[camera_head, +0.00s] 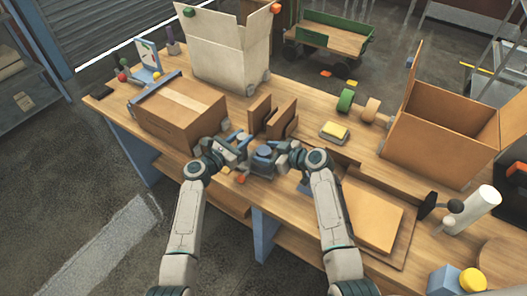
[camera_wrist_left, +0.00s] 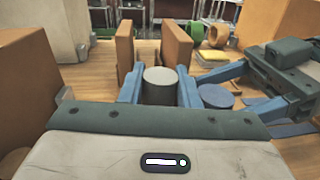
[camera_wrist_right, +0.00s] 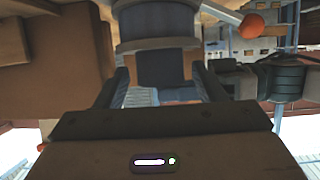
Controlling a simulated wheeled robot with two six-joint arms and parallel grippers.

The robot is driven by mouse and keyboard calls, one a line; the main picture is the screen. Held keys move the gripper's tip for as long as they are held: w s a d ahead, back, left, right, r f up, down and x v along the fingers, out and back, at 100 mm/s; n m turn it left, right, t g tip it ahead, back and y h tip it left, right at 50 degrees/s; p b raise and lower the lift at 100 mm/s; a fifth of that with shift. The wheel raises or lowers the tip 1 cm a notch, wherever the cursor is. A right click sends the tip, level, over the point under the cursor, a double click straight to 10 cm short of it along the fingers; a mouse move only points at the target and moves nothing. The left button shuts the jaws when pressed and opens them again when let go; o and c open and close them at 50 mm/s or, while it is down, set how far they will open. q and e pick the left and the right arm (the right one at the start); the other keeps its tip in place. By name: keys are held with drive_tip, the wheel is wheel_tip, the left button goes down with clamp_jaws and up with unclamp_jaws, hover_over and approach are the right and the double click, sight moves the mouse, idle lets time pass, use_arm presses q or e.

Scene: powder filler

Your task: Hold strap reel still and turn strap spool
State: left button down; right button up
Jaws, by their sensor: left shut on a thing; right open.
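The strap reel is a dark device (camera_head: 262,166) at the table's front edge, partly hidden by my grippers. In the left wrist view, my left gripper (camera_wrist_left: 160,80) is shut on an upright dark cylinder with a grey top (camera_wrist_left: 160,75), seemingly the reel's grip. The strap spool seems to be the part with the round blue top (camera_head: 264,151), right of that cylinder in the left wrist view (camera_wrist_left: 215,96). My right gripper (camera_head: 276,155) is open, its fingers either side of it. In the right wrist view, a flanged drum (camera_wrist_right: 158,28) stands at the fingers; contact is unclear.
A closed carton (camera_head: 180,110) stands left of the grippers, and upright brown boards (camera_head: 272,116) stand just behind. A yellow-topped block (camera_head: 334,131) and a green roll (camera_head: 345,100) lie to the right. An orange knob (camera_wrist_right: 252,25) sits beside the drum.

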drive_tip(key=shift+x, duration=0.85)
drive_tip(key=c, duration=1)
drive_tip(key=shift+o, duration=0.2)
drive_tip(key=shift+s+m+t+h, duration=0.1)
drive_tip(key=shift+m+t+h, duration=1.1)
drive_tip(key=shift+m+h, duration=0.3)
drive_tip(key=o, duration=1)
drive_tip(key=shift+c, duration=0.2)
drive_tip(key=v, duration=1.2)
drive_tip(key=shift+d, duration=0.15)
